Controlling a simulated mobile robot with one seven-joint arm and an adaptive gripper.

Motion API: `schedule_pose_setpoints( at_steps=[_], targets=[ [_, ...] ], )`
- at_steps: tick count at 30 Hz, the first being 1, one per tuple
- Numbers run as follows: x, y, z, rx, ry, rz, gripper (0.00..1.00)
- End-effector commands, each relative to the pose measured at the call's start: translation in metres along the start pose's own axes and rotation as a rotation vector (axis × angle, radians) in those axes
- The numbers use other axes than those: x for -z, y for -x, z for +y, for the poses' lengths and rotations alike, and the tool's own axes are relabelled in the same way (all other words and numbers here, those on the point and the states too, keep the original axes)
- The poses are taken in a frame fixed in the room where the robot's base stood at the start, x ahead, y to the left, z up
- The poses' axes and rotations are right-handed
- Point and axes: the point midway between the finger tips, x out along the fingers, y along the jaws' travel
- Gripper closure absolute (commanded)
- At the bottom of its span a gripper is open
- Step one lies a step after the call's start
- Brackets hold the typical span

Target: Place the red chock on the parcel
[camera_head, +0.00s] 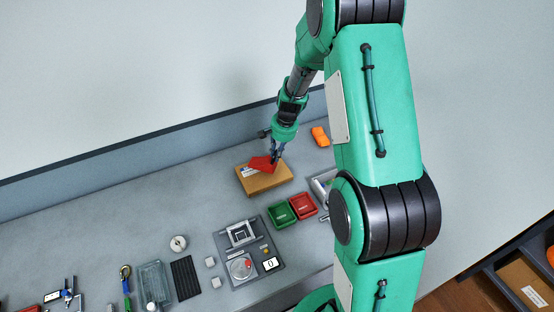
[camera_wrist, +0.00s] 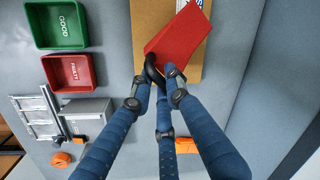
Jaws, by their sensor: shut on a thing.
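The red chock (camera_head: 262,164) is a red wedge-like piece over the top of the brown cardboard parcel (camera_head: 268,185). My gripper (camera_head: 276,152) is shut on it from above. In the wrist view the red chock (camera_wrist: 178,38) stands out past my fingertips (camera_wrist: 160,74), and a dark loop shows between the fingers. The parcel (camera_wrist: 146,20) lies behind the chock there, with a white and blue label partly covered. I cannot tell whether the chock touches the parcel's top.
A green tray (camera_head: 281,215) and a red tray (camera_head: 303,206) stand in front of the parcel. An orange object (camera_head: 320,137) lies to its right. A grey board with a scale (camera_head: 241,268) is nearer the front. The counter left of the parcel is clear.

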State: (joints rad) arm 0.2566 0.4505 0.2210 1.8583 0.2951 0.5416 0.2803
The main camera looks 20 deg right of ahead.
Motion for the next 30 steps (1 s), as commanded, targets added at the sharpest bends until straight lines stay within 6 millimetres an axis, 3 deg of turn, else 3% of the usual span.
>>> schedule_pose_setpoints(
  at_steps=[7,16,30],
  targets=[
    [0.000,-0.005,0.001,0.000,0.000,0.000,1.00],
    [0.000,-0.032,0.006,-0.001,0.000,0.000,1.00],
    [0.000,-0.037,0.007,0.000,0.000,0.001,1.00]
  ],
)
